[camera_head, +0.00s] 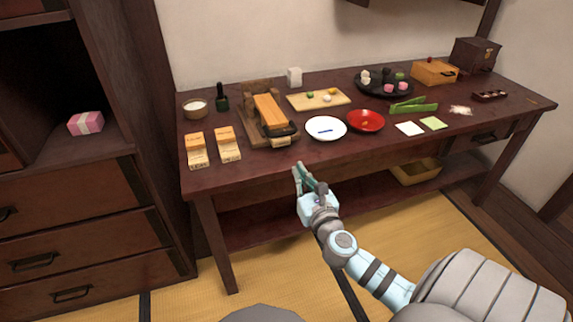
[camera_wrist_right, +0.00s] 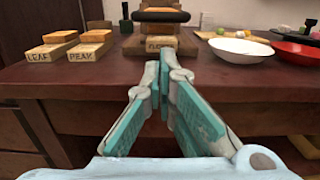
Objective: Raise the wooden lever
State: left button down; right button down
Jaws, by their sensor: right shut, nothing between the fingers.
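The wooden lever (camera_head: 268,110) is an orange-brown plank with a dark handle at its front end. It belongs to a wooden device (camera_head: 256,133) at the left-middle of the table and lies low along it. In the right wrist view the lever's dark handle (camera_wrist_right: 160,16) is straight ahead, above a front block (camera_wrist_right: 160,44) with lettering. My right gripper (camera_head: 300,170) is in front of the table's front edge, below and apart from the lever. Its fingertips (camera_wrist_right: 163,62) meet with nothing between them. My left gripper is not in view.
Two labelled wooden blocks (camera_head: 197,160) (camera_head: 228,153) stand left of the device, lettered LEAF and PEAK in the wrist view. A white plate (camera_head: 338,122) and a red bowl (camera_head: 366,121) are to its right. The table's front edge (camera_head: 260,168) lies between my gripper and the device.

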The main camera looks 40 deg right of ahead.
jog(key=b+x, duration=0.1)
jog(key=x, duration=0.8)
jog(key=shift+w+f, duration=0.1)
jog(key=shift+w, duration=0.1)
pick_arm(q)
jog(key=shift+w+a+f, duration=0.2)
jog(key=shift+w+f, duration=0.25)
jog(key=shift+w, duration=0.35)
pick_arm(e)
jog(key=shift+w+d, duration=0.2)
jog(key=shift+w, duration=0.1)
